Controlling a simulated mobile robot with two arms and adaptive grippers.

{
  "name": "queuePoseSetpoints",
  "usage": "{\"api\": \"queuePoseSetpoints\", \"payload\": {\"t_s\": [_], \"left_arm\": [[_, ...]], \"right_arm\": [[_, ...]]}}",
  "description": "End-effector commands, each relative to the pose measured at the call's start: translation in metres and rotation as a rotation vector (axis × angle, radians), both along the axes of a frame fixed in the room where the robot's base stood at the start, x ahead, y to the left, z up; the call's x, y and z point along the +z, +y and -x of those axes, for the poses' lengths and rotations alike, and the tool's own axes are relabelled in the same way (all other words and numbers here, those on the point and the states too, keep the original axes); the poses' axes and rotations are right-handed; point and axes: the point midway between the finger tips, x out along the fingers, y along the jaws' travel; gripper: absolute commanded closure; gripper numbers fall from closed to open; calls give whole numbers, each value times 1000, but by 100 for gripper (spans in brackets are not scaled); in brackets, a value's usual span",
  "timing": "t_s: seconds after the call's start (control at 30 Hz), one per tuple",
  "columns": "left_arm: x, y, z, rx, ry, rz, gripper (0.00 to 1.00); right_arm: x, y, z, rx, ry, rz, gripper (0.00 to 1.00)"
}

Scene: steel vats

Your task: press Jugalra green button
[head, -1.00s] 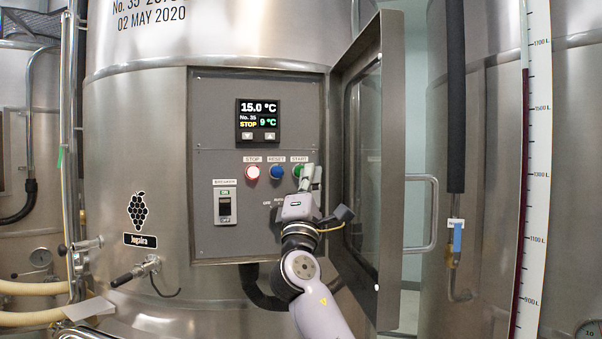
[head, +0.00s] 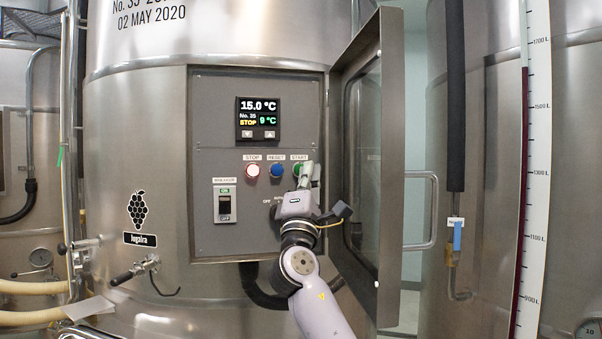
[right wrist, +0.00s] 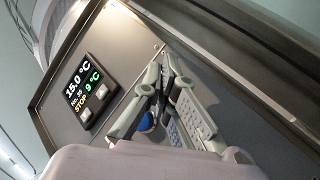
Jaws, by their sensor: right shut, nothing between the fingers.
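The green button (head: 298,169) sits under the START label on the grey control panel (head: 213,110) of the Jugalra vat (head: 135,110). My right gripper (head: 311,166) is shut and empty, its fingertips at the green button's right side and partly covering it. I cannot tell whether they touch it. In the right wrist view the shut fingers (right wrist: 168,65) are over the panel, and the green button is hidden there. My left gripper is not in view.
The display (head: 258,120) reads 15.0 °C and STOP. A breaker switch (head: 225,206) is lower left. The open cabinet door (head: 392,150) stands close on the right.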

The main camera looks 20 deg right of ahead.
Motion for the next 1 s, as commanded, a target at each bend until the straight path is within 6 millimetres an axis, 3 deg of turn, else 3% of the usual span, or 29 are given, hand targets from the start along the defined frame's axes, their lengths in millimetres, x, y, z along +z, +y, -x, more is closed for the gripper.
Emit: {"api": "queuePoseSetpoints", "payload": {"t_s": [1.0], "left_arm": [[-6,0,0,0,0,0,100]], "right_arm": [[0,0,-9,-1,0,0,100]]}}
